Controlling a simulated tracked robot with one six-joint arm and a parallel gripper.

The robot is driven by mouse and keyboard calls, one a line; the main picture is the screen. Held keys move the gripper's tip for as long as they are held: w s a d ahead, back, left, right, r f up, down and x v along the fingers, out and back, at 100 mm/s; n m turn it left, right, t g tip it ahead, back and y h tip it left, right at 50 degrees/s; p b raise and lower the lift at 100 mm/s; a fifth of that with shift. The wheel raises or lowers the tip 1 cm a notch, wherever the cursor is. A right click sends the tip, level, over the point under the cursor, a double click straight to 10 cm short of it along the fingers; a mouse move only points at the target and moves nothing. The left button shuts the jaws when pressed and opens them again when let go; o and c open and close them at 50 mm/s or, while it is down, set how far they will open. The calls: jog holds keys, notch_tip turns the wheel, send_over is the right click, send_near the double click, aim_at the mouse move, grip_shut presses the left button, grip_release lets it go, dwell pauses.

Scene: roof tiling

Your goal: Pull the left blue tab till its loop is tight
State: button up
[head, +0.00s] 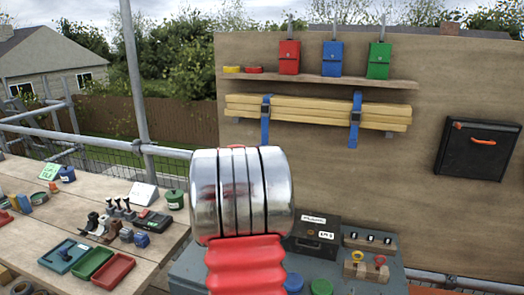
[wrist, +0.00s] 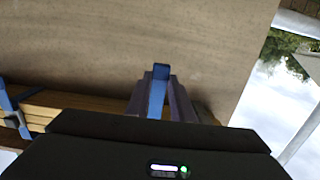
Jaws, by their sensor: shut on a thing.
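The left blue strap (head: 265,110) goes around the bundle of timber battens (head: 310,109) on the wall board in the head view. Its lower end is hidden behind my arm there. In the wrist view my gripper (wrist: 160,74) is shut on the left blue tab (wrist: 158,95), which stands between the two fingers. The loop behind it is hidden by the gripper, so I cannot tell how tight it is. The right blue strap (head: 355,115) hangs free below the battens; it also shows at the left edge of the wrist view (wrist: 8,103).
A shelf (head: 330,81) above the battens carries red, blue and green boxes. A black case (head: 478,147) hangs at the right. A grey bench (head: 210,268) with a black box stands below the board. A wooden table (head: 45,220) with trays and tools is at the left.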

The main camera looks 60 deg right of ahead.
jog(key=o, duration=1.1)
jog(key=shift+o, duration=0.4)
jog(key=o, duration=0.4)
jog(key=a, duration=0.4)
jog(key=s+a, duration=0.1)
jog(key=a, duration=0.1)
dwell(0.5)
